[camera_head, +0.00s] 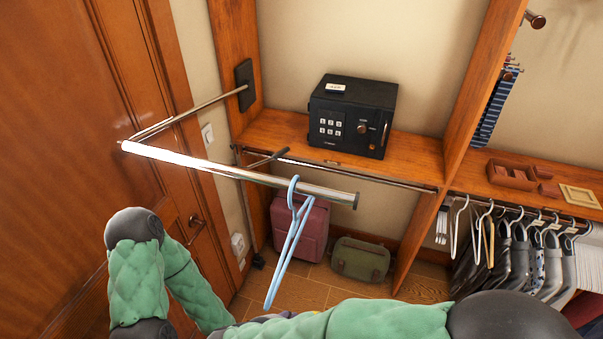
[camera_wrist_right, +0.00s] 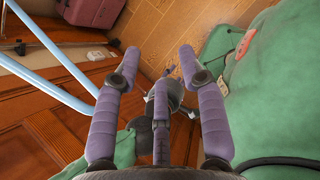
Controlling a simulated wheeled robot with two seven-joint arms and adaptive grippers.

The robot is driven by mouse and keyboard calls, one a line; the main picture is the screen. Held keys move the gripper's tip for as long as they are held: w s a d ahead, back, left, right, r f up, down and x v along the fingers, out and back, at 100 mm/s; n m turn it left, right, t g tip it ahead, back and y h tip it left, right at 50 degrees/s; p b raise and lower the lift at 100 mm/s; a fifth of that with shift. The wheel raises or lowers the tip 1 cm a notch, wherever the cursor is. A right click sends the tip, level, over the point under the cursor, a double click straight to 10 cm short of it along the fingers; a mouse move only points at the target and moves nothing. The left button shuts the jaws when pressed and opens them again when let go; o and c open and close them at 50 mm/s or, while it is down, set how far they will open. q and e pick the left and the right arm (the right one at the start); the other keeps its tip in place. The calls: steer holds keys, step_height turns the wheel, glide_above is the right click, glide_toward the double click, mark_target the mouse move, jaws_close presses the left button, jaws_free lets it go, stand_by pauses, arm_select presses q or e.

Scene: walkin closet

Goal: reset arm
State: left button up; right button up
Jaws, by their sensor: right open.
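My right gripper shows in the right wrist view (camera_wrist_right: 160,58). Its purple fingers are spread apart with nothing between them. A light blue hanger (camera_head: 291,238) hangs on the pull-out metal rod (camera_head: 240,173) in the head view. In the right wrist view the hanger (camera_wrist_right: 47,57) is at upper left, apart from the fingers. My green-covered left arm is bent at the lower left of the head view, and my other arm crosses the bottom edge. Small purplish parts show behind that arm, mostly hidden. I cannot make out the jaws of my left gripper.
A black safe (camera_head: 352,115) with a small white item on top stands on the wooden shelf (camera_head: 268,130). A red suitcase (camera_head: 301,230) and a green bag (camera_head: 360,260) are on the floor below. Clothes on hangers (camera_head: 535,250) fill the right. A wooden door (camera_head: 60,130) is close on the left.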

steer(key=d+f+m+g+y+b, duration=0.3)
steer(key=f+m+b, duration=0.4)
steer(key=f, duration=0.9)
steer(key=d+f+m+g+y+b, duration=0.1)
steer(key=f+m+g+y+b, duration=0.3)
steer(key=f+m, duration=0.9)
steer(key=w+d+f+m+t+b, duration=0.1)
steer(key=d+f+m+b, duration=0.3)
steer(key=f, duration=0.7)
steer(key=w+d+f+m+t+y+b, duration=0.1)
steer(key=d+f+m+b, duration=0.3)
steer(key=f, duration=0.7)
steer(key=shift+d+f+m+b, duration=0.3)
steer(key=shift+m+b, duration=0.15)
steer(key=shift+m, duration=0.65)
